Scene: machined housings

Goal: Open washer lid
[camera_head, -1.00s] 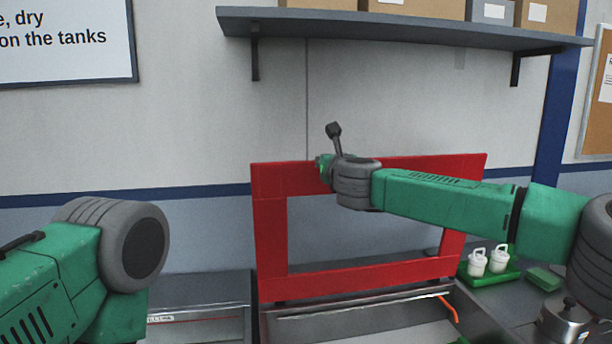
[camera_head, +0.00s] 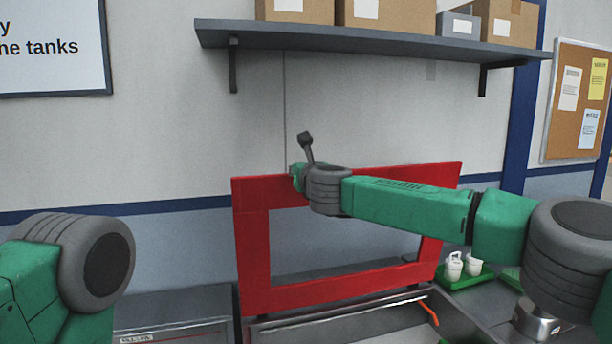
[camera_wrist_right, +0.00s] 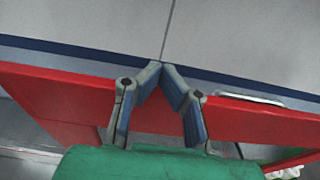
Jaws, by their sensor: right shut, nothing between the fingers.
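The washer lid is a red frame (camera_head: 252,240) with a large opening, standing steeply raised behind the open washer basin (camera_head: 350,322) in the head view. My right arm reaches across in front of the lid's top bar. My right gripper (camera_wrist_right: 162,68) shows in the right wrist view with its fingertips together and nothing between them. It is over the red lid (camera_wrist_right: 60,95), near its top edge; whether it touches the lid I cannot tell. A silver bar handle (camera_wrist_right: 250,98) lies right of the fingers. My left gripper is out of view; only part of that arm shows.
A grey shelf (camera_head: 370,42) with boxes hangs on the wall above. A green tray (camera_head: 468,280) with white containers stands right of the basin. An orange part (camera_head: 430,313) is at the basin's right rim. A closed grey lid (camera_head: 175,310) lies left.

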